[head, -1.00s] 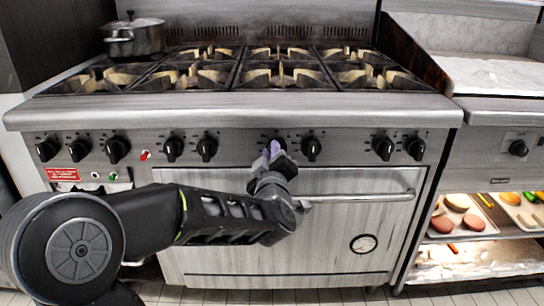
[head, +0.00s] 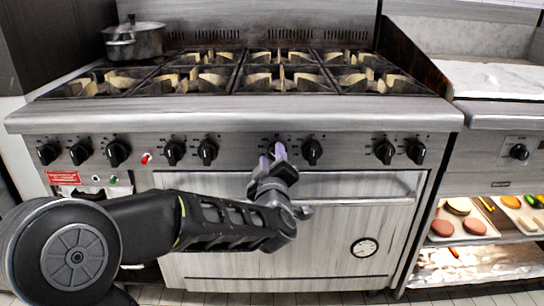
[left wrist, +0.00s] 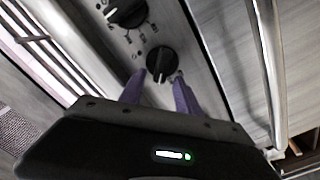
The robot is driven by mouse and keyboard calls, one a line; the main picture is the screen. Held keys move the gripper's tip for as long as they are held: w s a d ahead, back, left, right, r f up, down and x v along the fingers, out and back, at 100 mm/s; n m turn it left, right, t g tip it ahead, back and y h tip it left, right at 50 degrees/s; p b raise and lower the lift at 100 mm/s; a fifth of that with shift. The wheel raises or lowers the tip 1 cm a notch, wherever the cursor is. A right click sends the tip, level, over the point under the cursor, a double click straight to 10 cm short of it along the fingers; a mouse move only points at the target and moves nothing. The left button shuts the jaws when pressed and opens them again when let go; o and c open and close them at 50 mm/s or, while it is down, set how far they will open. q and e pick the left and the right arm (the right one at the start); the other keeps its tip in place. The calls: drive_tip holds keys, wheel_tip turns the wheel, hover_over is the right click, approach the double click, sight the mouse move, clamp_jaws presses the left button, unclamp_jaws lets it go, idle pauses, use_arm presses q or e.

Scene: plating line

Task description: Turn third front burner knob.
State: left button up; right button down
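A row of black burner knobs runs along the steel front panel (head: 240,135) of the range. My left gripper (head: 273,153) is in front of one knob near the middle of the row, left of a fully visible knob (head: 312,151), and mostly hides it in the head view. In the left wrist view this knob (left wrist: 162,63) lies just ahead of the gap between the two purple fingertips (left wrist: 160,80). The fingers are apart, one on each side of the gap. I cannot tell whether they touch the knob. My right gripper is not in view.
Below the panel is the oven door with a long bar handle (head: 360,200), close to my left gripper. A pot (head: 135,40) stands on the back left of the range. Shelves with food trays (head: 459,228) are at the right. A neighbouring knob (left wrist: 127,12) shows in the left wrist view.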

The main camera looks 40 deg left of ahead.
use_arm(q)
drive_tip(key=p+v, duration=0.1)
drive_tip(key=v, duration=0.6)
drive_tip(key=shift+s, duration=0.1)
